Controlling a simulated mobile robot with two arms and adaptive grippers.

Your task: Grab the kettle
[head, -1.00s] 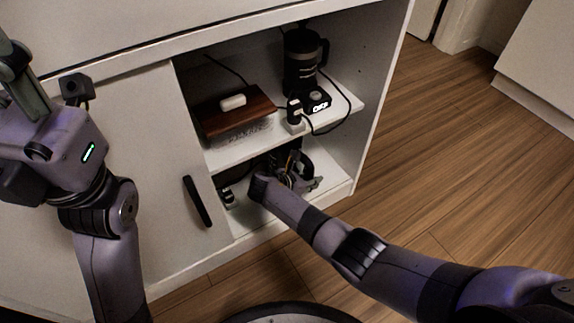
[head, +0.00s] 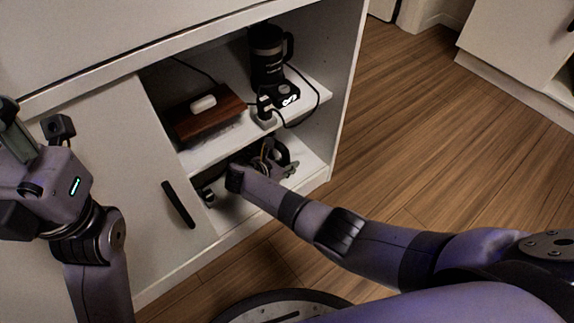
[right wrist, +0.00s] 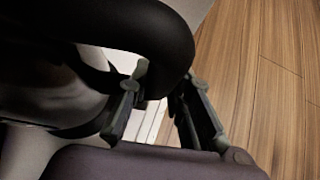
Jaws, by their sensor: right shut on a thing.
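The kettle is dark and glossy. Its rounded body (right wrist: 50,85) fills the left of the right wrist view, and its thick black handle (right wrist: 175,35) curves between my right fingers. My right gripper (right wrist: 160,82) is shut on that handle. In the head view my right arm reaches into the cabinet's lower compartment, where the right gripper (head: 268,158) and my own wrist hide most of the kettle. My left gripper (head: 14,128) is at the far left, outside the cabinet and away from the kettle; its fingers are partly cut off.
The upper shelf (head: 312,92) hangs close above my right gripper. It holds a black jug-like appliance (head: 267,58), a wooden-lidded box (head: 208,118) and cables. A closed door panel with a black handle (head: 178,204) is left of the opening. The wooden floor (head: 420,140) is clear at right.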

